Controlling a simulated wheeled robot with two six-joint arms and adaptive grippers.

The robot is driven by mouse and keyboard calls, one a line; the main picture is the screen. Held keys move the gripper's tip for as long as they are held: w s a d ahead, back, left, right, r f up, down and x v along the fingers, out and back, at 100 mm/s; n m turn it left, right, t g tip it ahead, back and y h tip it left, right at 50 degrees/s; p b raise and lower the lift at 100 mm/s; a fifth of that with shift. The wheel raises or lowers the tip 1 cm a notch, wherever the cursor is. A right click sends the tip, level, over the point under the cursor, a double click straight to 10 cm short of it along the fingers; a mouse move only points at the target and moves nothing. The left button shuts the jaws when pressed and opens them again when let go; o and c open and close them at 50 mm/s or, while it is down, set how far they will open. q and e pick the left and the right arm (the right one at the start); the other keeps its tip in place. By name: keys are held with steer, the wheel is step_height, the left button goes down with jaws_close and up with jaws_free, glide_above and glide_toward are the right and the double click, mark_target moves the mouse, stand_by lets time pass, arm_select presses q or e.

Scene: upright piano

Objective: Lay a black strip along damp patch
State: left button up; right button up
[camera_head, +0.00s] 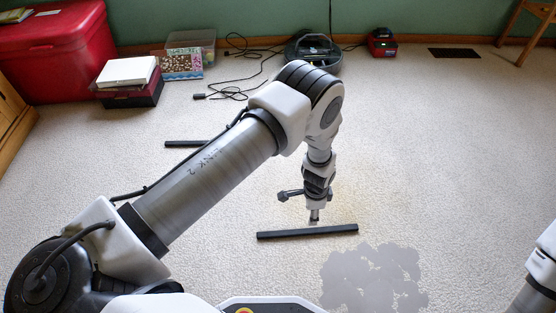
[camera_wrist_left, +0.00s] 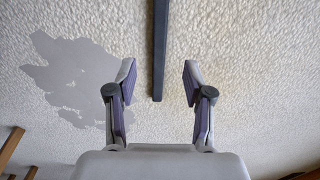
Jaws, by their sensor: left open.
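A black strip (camera_head: 325,232) lies on the pale carpet just behind the grey damp patch (camera_head: 374,280), apart from it. A second black strip (camera_head: 187,143) lies farther back, partly behind my left arm. My left gripper (camera_head: 314,219) points down over the nearer strip, near its middle. In the left wrist view the gripper (camera_wrist_left: 158,72) is open, with a strip (camera_wrist_left: 160,45) running from the top edge to between its two fingers, touching neither. The damp patch shows left of the fingers in that view (camera_wrist_left: 72,75). My right gripper is out of view.
A red chest (camera_head: 55,60), a box with a white top (camera_head: 126,72) and a clear bin (camera_head: 195,42) stand back left. A dark machine (camera_head: 313,52) with loose cables stands by the wall. The carpet on the right (camera_head: 460,140) is clear.

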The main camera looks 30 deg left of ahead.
arm_select(q)
steer(key=shift+s+f, duration=0.1)
steer(key=s+a+n, duration=0.5)
steer(key=s+a, duration=0.2)
steer(key=s, duration=0.5)
steer(key=s+a+r+n, duration=0.1)
steer(key=s+r+n, duration=0.1)
steer(key=s, duration=0.5)
steer(key=s+a+r+n, duration=0.1)
steer(key=s+r+n, duration=0.2)
steer(key=s, duration=0.4)
steer(key=shift+s+a+r+n, duration=0.25)
steer(key=shift+s+a+n, duration=0.15)
steer(key=shift+n, duration=0.5)
